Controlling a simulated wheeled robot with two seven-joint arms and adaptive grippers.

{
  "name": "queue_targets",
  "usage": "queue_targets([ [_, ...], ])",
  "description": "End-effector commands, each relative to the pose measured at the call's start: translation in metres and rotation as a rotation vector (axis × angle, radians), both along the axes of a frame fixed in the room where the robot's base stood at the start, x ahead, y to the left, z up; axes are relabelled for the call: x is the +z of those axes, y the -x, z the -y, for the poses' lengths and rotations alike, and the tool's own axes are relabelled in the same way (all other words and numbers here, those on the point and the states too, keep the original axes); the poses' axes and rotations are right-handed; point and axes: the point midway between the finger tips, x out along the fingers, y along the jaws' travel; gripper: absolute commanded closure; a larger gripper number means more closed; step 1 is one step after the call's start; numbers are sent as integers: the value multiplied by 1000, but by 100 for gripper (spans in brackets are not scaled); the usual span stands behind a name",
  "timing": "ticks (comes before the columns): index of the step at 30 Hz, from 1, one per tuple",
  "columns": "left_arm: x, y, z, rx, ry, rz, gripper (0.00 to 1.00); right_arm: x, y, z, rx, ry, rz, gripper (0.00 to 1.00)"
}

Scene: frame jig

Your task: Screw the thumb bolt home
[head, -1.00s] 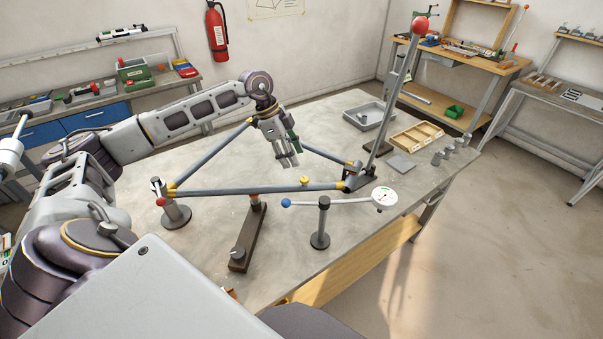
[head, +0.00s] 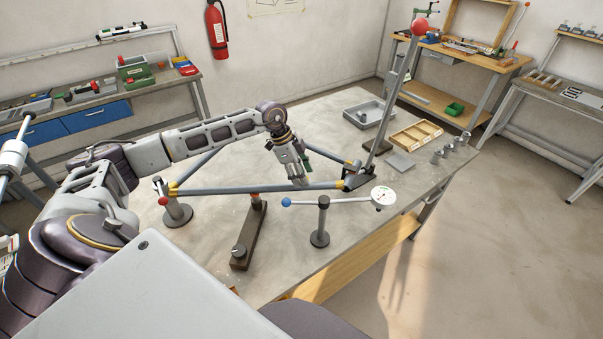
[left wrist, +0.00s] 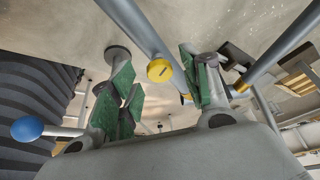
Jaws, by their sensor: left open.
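The thumb bolt is a round yellow knob (left wrist: 159,70) with a dark slot, on a blue-grey frame tube (left wrist: 135,28) in the left wrist view. In that view it appears between the green-padded fingers of my left gripper (left wrist: 158,82), with gaps on both sides. In the head view my left gripper (head: 299,179) hangs over the front tube (head: 245,189) of the triangular frame, right of its middle, and hides the bolt. The gripper is open and empty. How far the bolt is screwed in I cannot tell. My right gripper is not in view.
A dial gauge (head: 383,197) on an arm with a blue ball (head: 286,202) stands close in front of the tube. A tall lever with a red ball (head: 419,27) rises at the frame's right corner. A brown bar clamp (head: 249,236) stands in front. Trays (head: 417,134) lie behind right.

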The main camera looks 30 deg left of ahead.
Motion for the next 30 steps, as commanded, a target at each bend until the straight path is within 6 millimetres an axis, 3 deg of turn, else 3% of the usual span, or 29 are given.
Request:
queue_targets([
  [3, 0, 0, 0, 0, 0, 0, 54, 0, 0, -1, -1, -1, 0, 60],
  [14, 0, 0, 0, 0, 0, 0, 100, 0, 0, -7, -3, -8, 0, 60],
  [30, 0, -1, -1, -84, 1, -2, 100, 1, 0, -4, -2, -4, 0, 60],
])
